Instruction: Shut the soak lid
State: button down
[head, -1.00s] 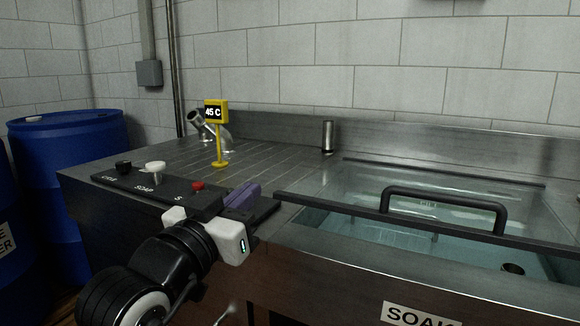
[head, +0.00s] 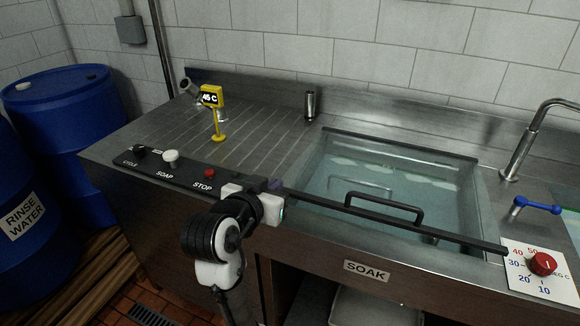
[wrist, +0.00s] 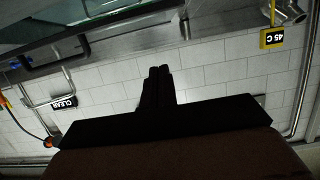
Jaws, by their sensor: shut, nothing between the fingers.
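The soak lid (head: 345,165) is a clear pane with a dark front bar and a raised black handle (head: 386,206). In the head view it lies low across the water-filled soak basin, its bar along the front rim. I cannot tell whether it sits fully flush. My gripper (head: 277,186) is at the bar's left end, by the left front corner of the basin, left of the handle. It is shut and empty; its dark fingers (wrist: 158,78) are together in the wrist view. Whether they touch the bar is unclear.
A control strip with a STOP button (head: 209,173) is left of my gripper. A yellow 45 C display (head: 212,97) stands on the ribbed drainboard. A red dial (head: 543,263) and blue-handled tap (head: 537,205) are at right. Blue barrels (head: 70,105) stand at left.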

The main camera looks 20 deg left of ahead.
jog(key=shift+g, duration=0.3)
jog(key=w+f+p, duration=0.1)
jog(key=w+f, duration=0.1)
jog(key=w, duration=0.1)
jog(key=w+f+p, duration=0.2)
jog(key=w, duration=0.1)
jog(key=w+f+p, duration=0.1)
jog(key=w+f, duration=0.1)
jog(key=shift+w+d+f+p, duration=0.1)
jog(key=shift+w+d+p, duration=0.25)
jog(key=shift+w, duration=0.05)
jog(key=shift+f, duration=0.6)
